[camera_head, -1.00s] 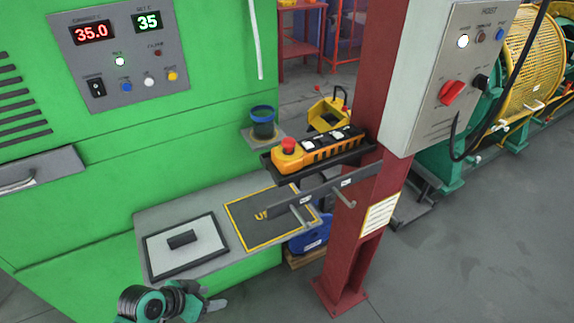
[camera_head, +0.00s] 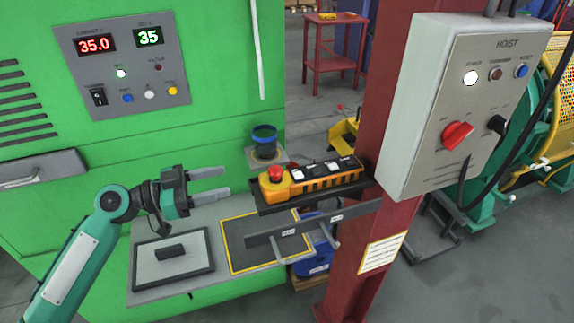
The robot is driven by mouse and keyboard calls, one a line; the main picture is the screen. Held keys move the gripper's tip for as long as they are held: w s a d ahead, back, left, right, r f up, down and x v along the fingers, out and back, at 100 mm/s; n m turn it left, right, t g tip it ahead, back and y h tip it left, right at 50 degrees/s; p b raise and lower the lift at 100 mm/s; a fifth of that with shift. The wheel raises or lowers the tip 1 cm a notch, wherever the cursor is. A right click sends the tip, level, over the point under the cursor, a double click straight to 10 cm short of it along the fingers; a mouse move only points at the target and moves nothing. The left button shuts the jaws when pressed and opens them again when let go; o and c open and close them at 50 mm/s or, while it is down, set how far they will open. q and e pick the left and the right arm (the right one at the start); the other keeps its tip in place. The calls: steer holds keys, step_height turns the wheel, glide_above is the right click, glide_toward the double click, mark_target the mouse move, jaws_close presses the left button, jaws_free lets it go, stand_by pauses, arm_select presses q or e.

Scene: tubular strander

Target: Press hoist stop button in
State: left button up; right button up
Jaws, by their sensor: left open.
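The hoist pendant (camera_head: 325,179) is a yellow-orange control box with black and white buttons, lying on a dark tray (camera_head: 270,207) fixed to the red post. The red mushroom stop button (camera_head: 275,173) stands at the pendant's left end and looks raised. My left gripper (camera_head: 209,182) is open and empty, with its two grey fingers pointing right toward the red button. A clear gap in the picture separates the fingertips from the button. My right gripper does not show.
The red post (camera_head: 393,90) carries a grey HOIST panel (camera_head: 415,120) with a red switch. Below the tray, a bar with pegs (camera_head: 300,226) sticks out. A blue-rimmed cup (camera_head: 264,142) stands behind. The green cabinet (camera_head: 60,150) and grey shelf (camera_head: 180,292) lie on the left.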

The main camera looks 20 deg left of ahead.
mark_target(275, 168)
arm_select(q)
steer(key=p+x, duration=0.6)
steer(key=x, duration=0.6)
steer(key=shift+r+p, duration=0.2)
steer(key=shift+p, duration=0.15)
steer(key=shift+w+d+f, duration=0.2)
steer(key=shift+w+d, duration=0.2)
steer(key=shift+d, duration=0.2)
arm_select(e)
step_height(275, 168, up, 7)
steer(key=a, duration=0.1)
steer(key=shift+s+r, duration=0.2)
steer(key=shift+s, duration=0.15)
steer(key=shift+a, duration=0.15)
